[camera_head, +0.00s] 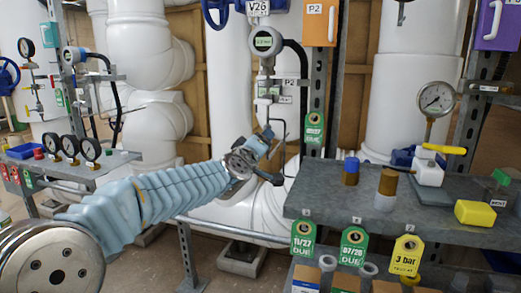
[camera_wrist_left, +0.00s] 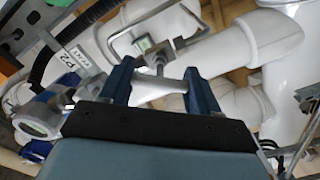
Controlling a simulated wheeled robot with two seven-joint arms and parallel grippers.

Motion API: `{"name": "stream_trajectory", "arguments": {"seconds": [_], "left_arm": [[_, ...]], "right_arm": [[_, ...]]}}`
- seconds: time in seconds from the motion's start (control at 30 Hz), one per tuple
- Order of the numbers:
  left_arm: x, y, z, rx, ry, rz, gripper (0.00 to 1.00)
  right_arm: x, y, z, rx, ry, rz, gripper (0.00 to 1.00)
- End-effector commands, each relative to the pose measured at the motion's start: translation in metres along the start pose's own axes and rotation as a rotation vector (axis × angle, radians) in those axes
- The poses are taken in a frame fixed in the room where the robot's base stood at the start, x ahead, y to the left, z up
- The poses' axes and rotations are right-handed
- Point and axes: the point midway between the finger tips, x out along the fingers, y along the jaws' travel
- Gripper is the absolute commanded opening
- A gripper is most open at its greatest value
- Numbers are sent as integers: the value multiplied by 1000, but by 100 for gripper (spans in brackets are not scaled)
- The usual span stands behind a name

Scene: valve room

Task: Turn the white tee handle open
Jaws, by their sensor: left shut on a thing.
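The white tee handle (camera_wrist_left: 160,89) lies between the two blue fingers of my left gripper (camera_wrist_left: 159,76) in the left wrist view. Its bar spans from finger to finger, and a grey stem rises from its middle. In the head view my left gripper (camera_head: 264,138) is shut on it beside the vertical pipe, below a round gauge. The fingers largely hide the handle in that view. My right gripper is not in view.
A digital gauge (camera_head: 264,41) and a P2 tag hang just above my left gripper. A grey shelf (camera_head: 450,222) to the right carries a yellow-handled valve (camera_head: 431,165), fittings and a yellow block (camera_head: 474,213). Large white pipes stand behind.

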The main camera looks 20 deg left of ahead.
Motion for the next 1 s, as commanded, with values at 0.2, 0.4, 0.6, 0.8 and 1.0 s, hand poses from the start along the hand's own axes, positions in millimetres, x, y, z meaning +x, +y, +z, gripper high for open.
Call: {"name": "stream_trajectory", "arguments": {"seconds": [0.2, 0.4, 0.6, 0.8, 1.0], "left_arm": [[0, -3, 2, -203, -1, -1, 31], [0, -3, 1, -378, 0, -2, 31], [0, -3, 1, -520, 0, -2, 31], [0, -3, 1, -613, -1, -2, 31], [0, -2, 1, -661, -1, -2, 31]], "right_arm": [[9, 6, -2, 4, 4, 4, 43], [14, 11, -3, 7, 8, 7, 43], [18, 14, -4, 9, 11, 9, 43], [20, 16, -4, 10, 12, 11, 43], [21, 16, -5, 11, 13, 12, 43]]}}
